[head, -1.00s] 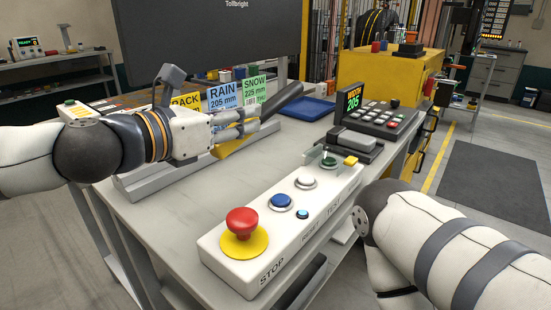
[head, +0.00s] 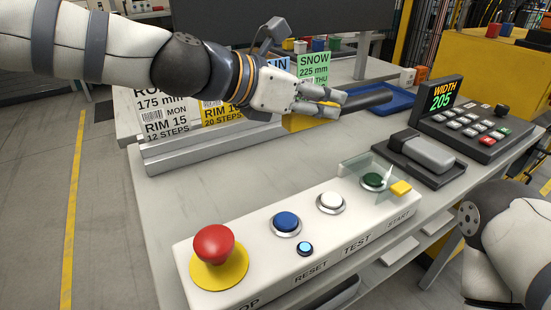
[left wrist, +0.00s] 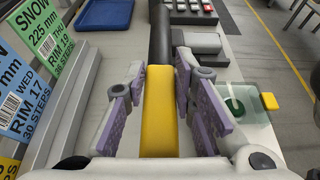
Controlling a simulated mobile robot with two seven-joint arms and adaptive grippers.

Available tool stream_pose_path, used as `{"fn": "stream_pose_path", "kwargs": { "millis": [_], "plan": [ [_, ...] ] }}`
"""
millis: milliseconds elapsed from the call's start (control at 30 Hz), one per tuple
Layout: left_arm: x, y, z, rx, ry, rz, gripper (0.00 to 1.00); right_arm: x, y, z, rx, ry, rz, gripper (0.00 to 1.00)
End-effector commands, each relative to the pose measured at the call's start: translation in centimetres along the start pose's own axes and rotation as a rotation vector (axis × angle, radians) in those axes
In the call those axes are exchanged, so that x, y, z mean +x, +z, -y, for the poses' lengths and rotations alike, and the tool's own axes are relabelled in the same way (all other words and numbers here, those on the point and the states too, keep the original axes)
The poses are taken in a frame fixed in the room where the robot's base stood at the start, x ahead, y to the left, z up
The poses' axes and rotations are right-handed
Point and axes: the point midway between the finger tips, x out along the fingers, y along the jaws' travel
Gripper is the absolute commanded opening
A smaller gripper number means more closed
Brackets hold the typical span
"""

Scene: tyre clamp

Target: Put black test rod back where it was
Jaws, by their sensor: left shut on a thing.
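The black test rod (head: 366,101) has a dark shaft and a yellow grip (head: 298,122). My left gripper (head: 337,104) is shut on the yellow grip, and the shaft points right, toward the blue tray. In the left wrist view the yellow grip (left wrist: 160,112) lies between the fingers and the dark shaft (left wrist: 160,38) extends away from me. The rod appears to be above the table beside the card rail; I cannot tell whether it touches anything. Of my right arm only a part shows at the right edge; its gripper is out of view.
The card rail (head: 215,145) holds upright tyre cards. A blue tray (head: 392,98) lies behind the rod. In front are a white button panel (head: 260,252) with a red stop button (head: 214,246), a grey block on a black base (head: 427,152), and a keypad reading width 205 (head: 470,130).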

Motion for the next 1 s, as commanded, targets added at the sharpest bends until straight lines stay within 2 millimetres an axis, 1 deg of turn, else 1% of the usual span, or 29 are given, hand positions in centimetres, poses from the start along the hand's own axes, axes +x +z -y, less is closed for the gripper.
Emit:
{"fn": "stream_pose_path", "kwargs": {
  "millis": [33, 100, 167, 200, 300, 400, 533, 567, 600, 700, 800, 967, 1000],
  "plan": [
    [-0.9, -0.8, -0.6, -0.004, 0.001, 0.002, 0.0, -0.1, 0.0, 0.0, 0.0, 0.0, -0.001, 0.4],
    [-2.0, -2.0, -1.2, -0.003, 0.001, 0.003, 0.0, -0.1, -0.1, 0.0, 0.0, 0.0, -0.003, 0.4],
    [-2.9, -3.0, -1.7, -0.003, 0.001, 0.003, 0.0, -0.1, -0.1, 0.0, 0.0, 0.0, -0.004, 0.4],
    [-3.3, -4.0, -2.0, -0.005, -0.002, 0.001, 0.0, 0.0, 0.0, 0.0, 0.0, 0.0, -0.001, 0.4],
    [-3.7, -6.5, -2.6, -0.007, -0.002, -0.001, 0.0, 0.5, 0.2, 0.0, 0.0, 0.001, 0.013, 0.4],
    [-4.2, -8.3, -3.2, -0.005, -0.002, -0.001, 0.0, 0.8, 0.4, 0.0, 0.0, 0.001, 0.021, 0.4],
    [-4.6, -9.4, -3.5, -0.002, -0.001, 0.001, 0.0, 0.9, 0.5, -0.1, 0.0, 0.002, 0.025, 0.4],
    [-4.7, -9.9, -3.7, -0.002, -0.001, 0.0, 0.0, 1.0, 0.5, -0.1, 0.0, 0.002, 0.027, 0.4],
    [-4.9, -10.8, -3.9, -0.006, -0.001, -0.001, 0.0, 1.2, 0.6, -0.1, 0.0, 0.002, 0.031, 0.4],
    [-4.0, -12.8, -3.8, -0.005, -0.005, -0.003, 0.0, 1.8, 1.0, -0.1, 0.0, 0.003, 0.049, 0.4],
    [-3.7, -13.5, -3.9, -0.003, -0.002, -0.001, 0.0, 2.0, 1.1, -0.1, 0.0, 0.003, 0.054, 0.4],
    [-3.8, -13.4, -3.8, 0.001, -0.002, 0.0, 0.0, 1.9, 1.0, -0.1, -0.001, 0.003, 0.051, 0.4],
    [-3.8, -13.4, -3.8, 0.001, -0.002, -0.001, 0.29, 1.9, 1.0, -0.1, -0.001, 0.003, 0.051, 0.4]
  ]
}}
